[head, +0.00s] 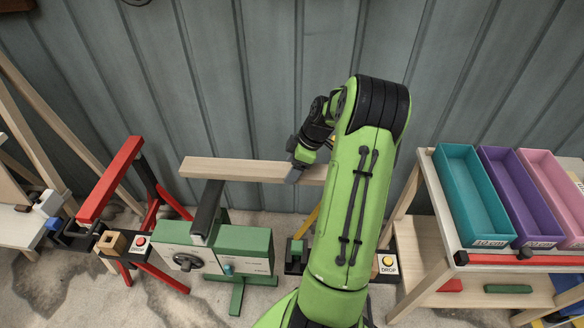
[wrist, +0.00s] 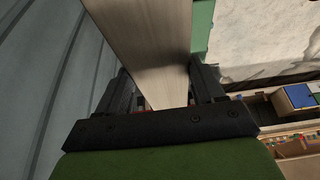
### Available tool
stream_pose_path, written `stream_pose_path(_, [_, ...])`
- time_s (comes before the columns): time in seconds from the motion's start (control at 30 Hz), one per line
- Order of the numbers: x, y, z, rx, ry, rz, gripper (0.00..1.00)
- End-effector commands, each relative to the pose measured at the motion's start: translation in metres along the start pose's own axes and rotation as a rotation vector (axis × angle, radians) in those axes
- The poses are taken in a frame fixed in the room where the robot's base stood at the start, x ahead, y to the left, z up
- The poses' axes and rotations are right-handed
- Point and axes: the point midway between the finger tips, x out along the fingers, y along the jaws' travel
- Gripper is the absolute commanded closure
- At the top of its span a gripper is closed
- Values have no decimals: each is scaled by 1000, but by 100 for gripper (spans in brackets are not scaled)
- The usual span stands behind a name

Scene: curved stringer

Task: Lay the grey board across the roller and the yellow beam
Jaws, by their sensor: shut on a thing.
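The board (head: 235,168) is long and pale, with a wood-grain look, not clearly grey. It lies about level, running left from my gripper (head: 299,166), which is shut on it. In the wrist view the board (wrist: 150,45) passes between both fingers. A black bar (head: 207,208), perhaps the roller, stands on a green stand. The board's left part passes at the bar's far end; I cannot tell if they touch. A yellow leg (head: 307,220) shows beside my arm. The yellow beam itself is mostly hidden behind my arm.
A red trestle (head: 110,178) stands at left. A white and green machine (head: 205,247) is below the black bar. A wooden bench (head: 425,180) with teal, purple and pink bins is at right. A grey panelled wall (head: 270,70) closes off the back.

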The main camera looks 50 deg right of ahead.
Motion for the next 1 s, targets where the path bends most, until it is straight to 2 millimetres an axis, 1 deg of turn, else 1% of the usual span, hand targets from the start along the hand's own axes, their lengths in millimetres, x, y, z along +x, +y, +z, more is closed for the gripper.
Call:
stream_pose_path(0.4, [53,-1,21,1,1,-1,81])
stream_pose_path(0.5, [63,0,25,2,1,0,81])
stream_pose_path(0.63, [68,0,27,1,1,1,81])
stream_pose_path(1.0, [68,0,27,1,1,1,81])
